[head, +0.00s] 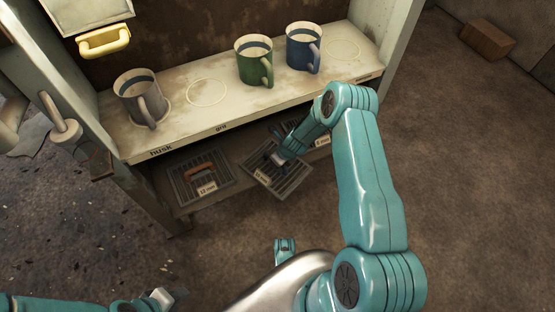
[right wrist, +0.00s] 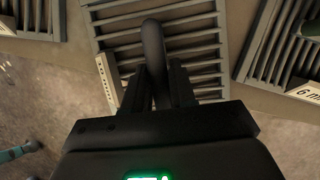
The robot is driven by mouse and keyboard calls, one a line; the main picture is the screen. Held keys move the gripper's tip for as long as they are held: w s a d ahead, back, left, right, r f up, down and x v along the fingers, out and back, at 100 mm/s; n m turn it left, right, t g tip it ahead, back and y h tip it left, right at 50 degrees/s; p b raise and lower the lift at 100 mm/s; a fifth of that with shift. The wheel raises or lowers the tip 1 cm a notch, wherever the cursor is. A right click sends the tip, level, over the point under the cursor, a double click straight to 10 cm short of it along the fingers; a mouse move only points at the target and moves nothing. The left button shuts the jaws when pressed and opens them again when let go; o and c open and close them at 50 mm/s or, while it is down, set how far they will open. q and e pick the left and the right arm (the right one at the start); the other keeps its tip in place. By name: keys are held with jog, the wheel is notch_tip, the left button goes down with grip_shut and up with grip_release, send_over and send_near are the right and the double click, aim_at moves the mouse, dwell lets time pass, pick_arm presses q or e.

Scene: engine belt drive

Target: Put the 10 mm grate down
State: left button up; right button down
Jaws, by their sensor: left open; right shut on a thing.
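The 10 mm grate (head: 290,184) is a dark slatted plate with a pale label, at the lower shelf, turned at an angle to the grate on its left. My right gripper (head: 279,158) is shut on its handle from above. In the right wrist view the dark handle (right wrist: 153,45) stands between the fingers of my right gripper (right wrist: 158,85), with the slats (right wrist: 195,42) behind it. I cannot tell whether the grate touches the shelf. My left gripper (head: 167,296) is open and empty, low at the left, far from the grates.
A 12 mm grate (head: 183,187) with a brown handle lies left on the lower shelf. Another labelled grate (right wrist: 265,45) lies on the other side, close by. The upper shelf (head: 190,122) above holds a grey mug (head: 135,88), a green mug (head: 252,65) and a blue mug (head: 299,50).

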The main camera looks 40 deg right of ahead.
jog(key=c, duration=0.9)
grip_release()
jog(key=shift+a, duration=0.1)
